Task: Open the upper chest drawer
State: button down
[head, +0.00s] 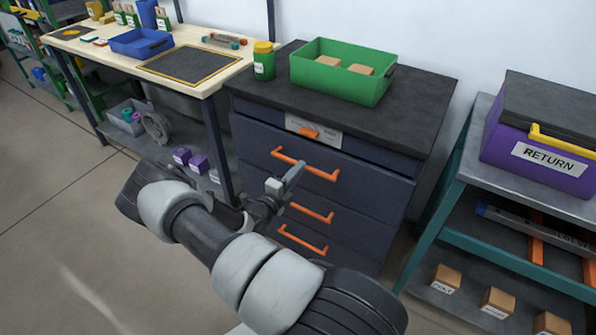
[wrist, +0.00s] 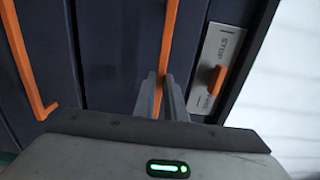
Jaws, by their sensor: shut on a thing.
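The dark blue chest (head: 388,195) stands in the middle of the head view. Its upper drawer (head: 255,150) has a long orange bar handle (head: 320,171) and looks about flush with the front. My gripper (head: 287,180) is at this handle, coming from the front. In the wrist view my gripper (wrist: 163,98) has its two grey fingers shut around the orange handle (wrist: 168,45), one on each side. The fingers hide part of the bar. Lower drawer handles (head: 312,212) show below in the head view.
A white label plate (head: 328,136) with a small orange piece (head: 309,132) sits above the upper drawer. A green bin (head: 340,85) and a green jar (head: 263,62) stand on the chest. A workbench (head: 120,60) is left, a teal shelf (head: 445,210) right. Floor in front-left is clear.

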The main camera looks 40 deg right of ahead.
jog(key=p+v, duration=0.1)
jog(key=v, duration=2.5)
jog(key=shift+s+a, duration=0.25)
jog(key=shift+a, duration=0.05)
jog(key=c, duration=1.8)
grip_release()
jog(key=shift+a, duration=0.1)
jog(key=v, duration=1.7)
jog(key=shift+s+a+f, duration=0.1)
jog(key=shift+a, duration=0.05)
